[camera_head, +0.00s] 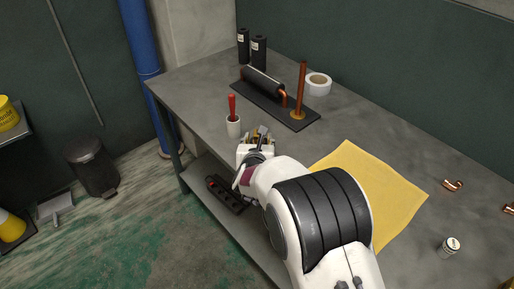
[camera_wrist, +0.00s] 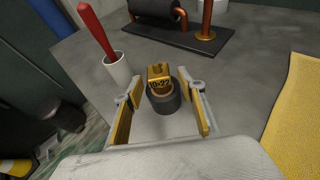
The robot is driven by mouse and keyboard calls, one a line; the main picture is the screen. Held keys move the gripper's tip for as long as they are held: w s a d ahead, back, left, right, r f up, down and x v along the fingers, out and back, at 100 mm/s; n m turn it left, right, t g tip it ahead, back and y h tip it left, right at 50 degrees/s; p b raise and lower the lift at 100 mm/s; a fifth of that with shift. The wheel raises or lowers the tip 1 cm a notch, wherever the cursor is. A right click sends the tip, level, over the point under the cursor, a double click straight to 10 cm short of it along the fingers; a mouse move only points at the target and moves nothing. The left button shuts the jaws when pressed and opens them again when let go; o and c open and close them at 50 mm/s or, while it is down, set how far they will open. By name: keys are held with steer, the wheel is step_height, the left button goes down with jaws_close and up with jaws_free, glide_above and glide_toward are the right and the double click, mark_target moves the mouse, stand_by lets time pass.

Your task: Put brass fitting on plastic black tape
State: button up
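The brass fitting (camera_wrist: 158,75) shows in the wrist view, marked with small dark characters. It sits on the black tape (camera_wrist: 165,104), a short dark roll with a tan inner ring. The fitting's lower end is at the roll's opening; how deep it sits I cannot tell. My gripper (camera_wrist: 163,91) is open, with one gold-padded finger on each side of the tape and fitting. Gaps show between both pads and them. In the head view my gripper (camera_head: 257,138) is at the table's front left, and the fitting and tape are hard to make out there.
A white cup (camera_head: 233,127) with a red-handled tool stands just left of my gripper. Behind is a dark base plate (camera_head: 250,93) with a copper pipe (camera_head: 301,85), and a white tape roll (camera_head: 318,84). A yellow cloth (camera_head: 350,165) lies right.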

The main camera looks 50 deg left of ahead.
steer(key=v, duration=1.2)
stand_by(0.3)
stand_by(0.8)
steer(key=w+d+r+n+h, duration=0.1)
steer(key=w+d+r+n, duration=0.5)
steer(key=w+d+r, duration=0.45)
steer(key=d+r+n+g+h, duration=0.15)
steer(key=d+n, duration=0.25)
steer(key=d, duration=0.6)
steer(key=d+r+n+h, duration=0.1)
steer(key=d+r+n, duration=0.2)
steer(key=d, duration=0.6)
steer(key=s+d+r+n+h, duration=0.1)
steer(key=s+d+n, duration=0.25)
steer(key=d, duration=0.55)
steer(key=s+d+r+n+h, duration=0.15)
steer(key=d+n, duration=0.25)
steer(key=d, duration=0.5)
steer(key=s+d+f+n+g+h, duration=0.1)
steer(key=s+d+n+h, duration=0.1)
steer(key=s+d, duration=0.5)
steer(key=s+d+f+n+g+h, duration=0.1)
steer(key=s+d+n, duration=0.3)
steer(key=s+d, duration=0.4)
steer(key=shift+d+f+h, duration=0.4)
steer(key=shift+d+f, duration=0.15)
steer(key=shift+f, duration=0.15)
